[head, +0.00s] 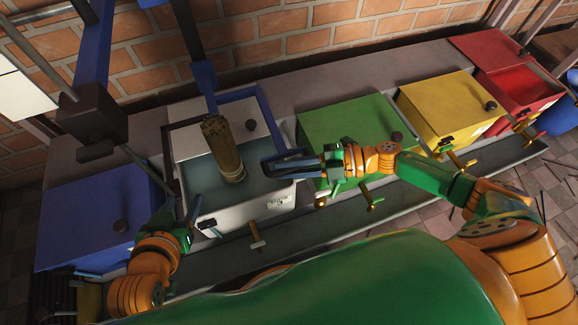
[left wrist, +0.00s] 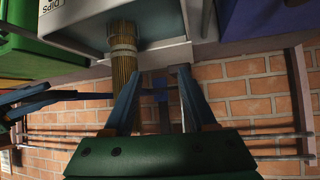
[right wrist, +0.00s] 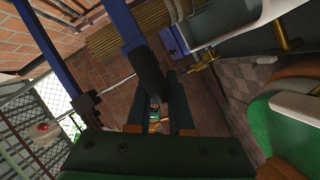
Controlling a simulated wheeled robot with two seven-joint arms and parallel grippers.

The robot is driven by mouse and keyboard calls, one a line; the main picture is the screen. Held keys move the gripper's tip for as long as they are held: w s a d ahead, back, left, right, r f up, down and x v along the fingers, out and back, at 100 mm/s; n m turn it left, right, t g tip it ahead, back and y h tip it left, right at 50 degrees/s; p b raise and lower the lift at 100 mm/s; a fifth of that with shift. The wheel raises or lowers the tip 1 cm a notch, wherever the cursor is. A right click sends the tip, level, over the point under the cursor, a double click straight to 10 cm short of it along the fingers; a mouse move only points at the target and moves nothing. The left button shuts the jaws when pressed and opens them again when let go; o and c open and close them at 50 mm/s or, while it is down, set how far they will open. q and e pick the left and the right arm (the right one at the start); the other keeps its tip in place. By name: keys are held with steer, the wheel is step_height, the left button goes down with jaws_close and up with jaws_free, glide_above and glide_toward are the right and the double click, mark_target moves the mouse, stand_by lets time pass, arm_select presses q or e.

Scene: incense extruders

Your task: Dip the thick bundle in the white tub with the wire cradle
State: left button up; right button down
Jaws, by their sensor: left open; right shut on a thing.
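The white tub (head: 270,203) stands among the coloured bins, with pale bluish liquid inside. The thick bundle (head: 221,145) of brown sticks stands slightly tilted, its lower end in the liquid; it also shows in the left wrist view (left wrist: 123,68), with a pale band near the tub. I cannot make out a wire cradle for certain. My right gripper (head: 268,160) is shut on a dark grip (right wrist: 148,68) on a blue bar, beside the tub's right rim. My left gripper (head: 184,208) is open and empty at the tub's front left; its spread fingers also show in the left wrist view (left wrist: 158,90).
A blue bin (head: 80,215) stands left; green (head: 345,125), yellow (head: 445,105) and red (head: 520,85) bins stand right. Blue and dark posts rise at the back left. Brick wall behind.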

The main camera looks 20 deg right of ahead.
steer(key=shift+s+f, duration=0.1)
steer(key=shift+f, duration=0.2)
steer(key=c, duration=1.2)
jaws_free()
steer(key=o, duration=0.4)
arm_select(q)
steer(key=shift+f, duration=0.1)
arm_select(e)
steer(key=shift+d+r, duration=0.1)
steer(key=shift+d, duration=0.1)
arm_select(q)
steer(key=s+a+f+g+y+p, duration=0.1)
steer(key=s+f+g, duration=0.2)
steer(key=s+f, duration=0.1)
steer(key=shift+s+a+g, duration=0.25)
steer(key=shift+s+g, duration=0.05)
steer(key=shift+s, duration=0.1)
arm_select(e)
steer(key=v, duration=0.6)
steer(key=shift+d, duration=0.35)
steer(key=shift+s, duration=0.1)
